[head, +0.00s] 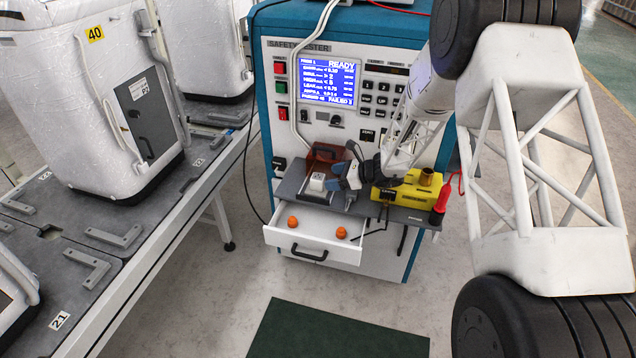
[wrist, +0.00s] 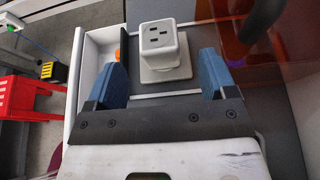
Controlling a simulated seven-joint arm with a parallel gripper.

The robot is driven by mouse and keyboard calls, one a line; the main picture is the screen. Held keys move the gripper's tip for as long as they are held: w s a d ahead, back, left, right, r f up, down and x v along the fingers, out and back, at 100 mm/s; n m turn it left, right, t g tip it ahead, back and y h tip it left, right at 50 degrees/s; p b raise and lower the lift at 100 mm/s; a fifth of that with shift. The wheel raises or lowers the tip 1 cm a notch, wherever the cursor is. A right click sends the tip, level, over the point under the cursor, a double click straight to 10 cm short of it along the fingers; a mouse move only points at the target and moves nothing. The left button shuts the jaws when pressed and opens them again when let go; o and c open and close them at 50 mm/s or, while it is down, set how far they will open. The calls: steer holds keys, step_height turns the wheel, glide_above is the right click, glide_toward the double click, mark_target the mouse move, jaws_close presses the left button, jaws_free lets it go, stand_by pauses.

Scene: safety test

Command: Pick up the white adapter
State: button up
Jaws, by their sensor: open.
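The white adapter (head: 317,181) is a small cube standing on the grey shelf of the tester, in front of the screen. In the wrist view its socket face with dark slots shows, and the adapter (wrist: 160,42) sits on a wider pale base. My gripper (head: 336,177) is just to its right in the head view. In the wrist view my gripper (wrist: 162,62) has its two blue fingers spread wide, one on each side of the adapter's line. The adapter lies at and beyond the fingertips, with gaps on both sides. Nothing is held.
An open white drawer (head: 315,243) with orange knobs juts out below the shelf. A yellow device (head: 408,190) and a red-handled probe (head: 440,203) are to the right. A translucent red-brown cover (head: 326,158) stands behind the adapter. A conveyor (head: 130,255) runs along the left.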

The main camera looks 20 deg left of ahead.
mark_target(324, 178)
steer(key=shift+x, duration=0.8)
steer(key=shift+x, duration=2.6)
steer(key=shift+r, duration=0.1)
steer(key=c, duration=1)
steer(key=shift+r, duration=0.1)
